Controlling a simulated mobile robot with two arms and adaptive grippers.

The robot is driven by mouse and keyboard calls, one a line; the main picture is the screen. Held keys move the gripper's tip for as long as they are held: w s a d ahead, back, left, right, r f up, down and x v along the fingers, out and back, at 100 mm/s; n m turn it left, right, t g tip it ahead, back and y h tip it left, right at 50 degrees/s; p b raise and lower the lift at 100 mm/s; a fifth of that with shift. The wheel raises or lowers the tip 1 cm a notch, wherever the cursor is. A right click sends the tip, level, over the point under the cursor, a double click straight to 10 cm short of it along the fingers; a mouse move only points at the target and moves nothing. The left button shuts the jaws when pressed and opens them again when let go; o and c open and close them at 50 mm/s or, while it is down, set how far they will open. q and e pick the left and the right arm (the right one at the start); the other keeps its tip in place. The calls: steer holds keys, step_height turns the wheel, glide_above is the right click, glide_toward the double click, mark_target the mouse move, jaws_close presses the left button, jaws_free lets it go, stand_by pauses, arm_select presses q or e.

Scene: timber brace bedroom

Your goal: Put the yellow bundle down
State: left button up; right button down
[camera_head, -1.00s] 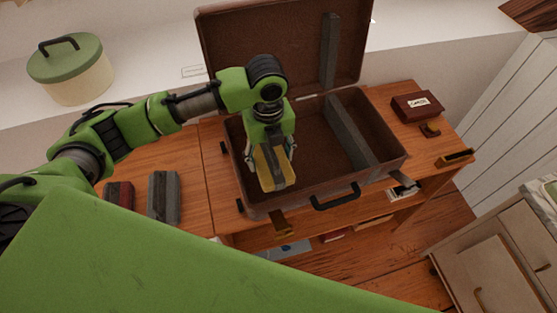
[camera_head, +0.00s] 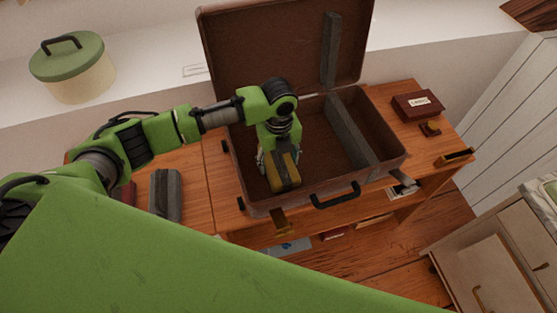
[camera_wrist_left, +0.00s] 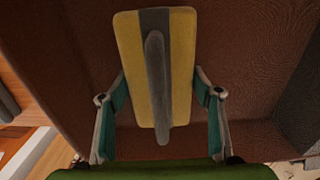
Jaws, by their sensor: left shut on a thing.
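The yellow bundle (camera_head: 274,175), yellow with a grey band along its middle, is in my left gripper (camera_head: 278,162). The gripper is shut on it, inside the open brown suitcase (camera_head: 398,160), in its left part. In the left wrist view the bundle (camera_wrist_left: 130,60) sits between the two fingers (camera_wrist_left: 160,120), with the brown lining behind it. I cannot tell whether the bundle touches the suitcase floor. My right gripper does not show.
A grey divider (camera_head: 350,135) splits the suitcase; the space right of the bundle is bare. A grey bundle (camera_head: 165,195) lies on the wooden desk left of the suitcase. A dark red box (camera_head: 418,105) stands at the right. The raised lid (camera_head: 270,50) stands behind.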

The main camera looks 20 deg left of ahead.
arm_select(q)
steer(key=shift+f, duration=0.15)
steer(key=o, duration=1.3)
steer(key=shift+r, duration=0.25)
step_height(320, 180, up, 12)
steer(key=shift+f+b, duration=0.1)
steer(key=shift+b, duration=0.35)
steer(key=shift+s, duration=0.1)
